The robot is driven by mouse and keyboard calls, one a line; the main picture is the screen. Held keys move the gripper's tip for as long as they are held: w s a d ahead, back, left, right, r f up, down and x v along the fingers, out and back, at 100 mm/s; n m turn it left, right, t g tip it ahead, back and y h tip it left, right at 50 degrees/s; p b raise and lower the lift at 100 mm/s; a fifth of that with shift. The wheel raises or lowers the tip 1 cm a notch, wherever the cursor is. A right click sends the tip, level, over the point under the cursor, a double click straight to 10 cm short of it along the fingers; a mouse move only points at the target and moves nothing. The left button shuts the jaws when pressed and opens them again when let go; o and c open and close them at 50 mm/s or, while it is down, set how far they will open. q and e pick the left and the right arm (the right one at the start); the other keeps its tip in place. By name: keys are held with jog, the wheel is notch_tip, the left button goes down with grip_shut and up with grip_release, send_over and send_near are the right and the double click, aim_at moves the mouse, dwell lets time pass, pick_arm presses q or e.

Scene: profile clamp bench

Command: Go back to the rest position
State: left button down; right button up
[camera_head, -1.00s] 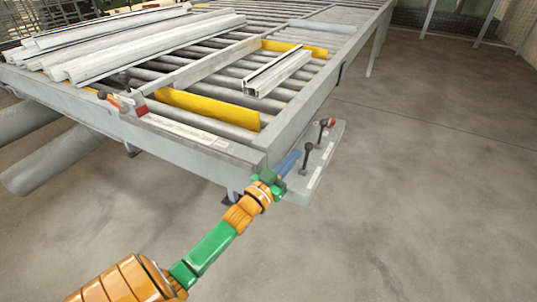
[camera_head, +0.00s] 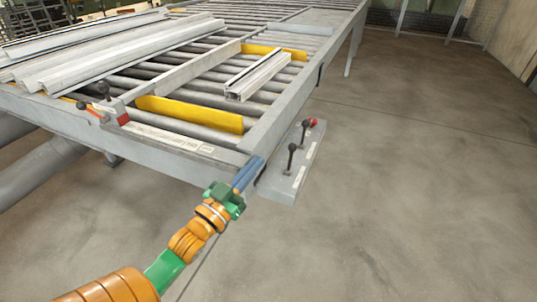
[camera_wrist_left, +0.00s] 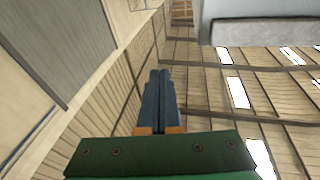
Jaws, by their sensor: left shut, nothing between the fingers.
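My left gripper (camera_head: 250,172) has blue-grey fingers on a green body and an orange arm. In the head view it stands in front of the bench's near right corner, with nothing held. In the left wrist view its fingers (camera_wrist_left: 159,95) lie together, with roof and wall boards behind them. Whether the fingers touch the bench corner cannot be told from the head view. My right gripper does not show.
A roller bench (camera_head: 180,150) fills the upper left. A short profile (camera_head: 257,77) lies on it between yellow strips, with long profiles (camera_head: 110,57) at left. A side plate with levers (camera_head: 285,175) is at the right corner. The floor (camera_head: 420,190) at right is clear.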

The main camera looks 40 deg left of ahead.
pick_arm(q)
jog(key=s+f+g, duration=0.2)
jog(key=f+g, duration=0.1)
jog(key=f, duration=0.7)
jog(key=s+d+f+n+g+y, duration=0.1)
jog(key=s+f+g, duration=0.15)
jog(key=f, duration=0.85)
jog(key=s+f+g, duration=0.2)
jog(key=f+g, duration=0.2)
jog(key=f, duration=0.6)
jog(key=s+d+f+m+g+h, duration=0.1)
jog(key=s+d+f+g, duration=0.4)
jog(key=s+f, duration=0.3)
jog(key=s+d+f+m+g, duration=0.2)
jog(key=s+d+f+g, duration=0.2)
jog(key=s+f, duration=0.5)
jog(key=s+d, duration=0.1)
jog(key=s, duration=0.7)
jog(key=shift+d+f+m+g+h, duration=0.2)
jog(key=shift+m+g+h, duration=0.1)
jog(key=shift+g+h, duration=0.1)
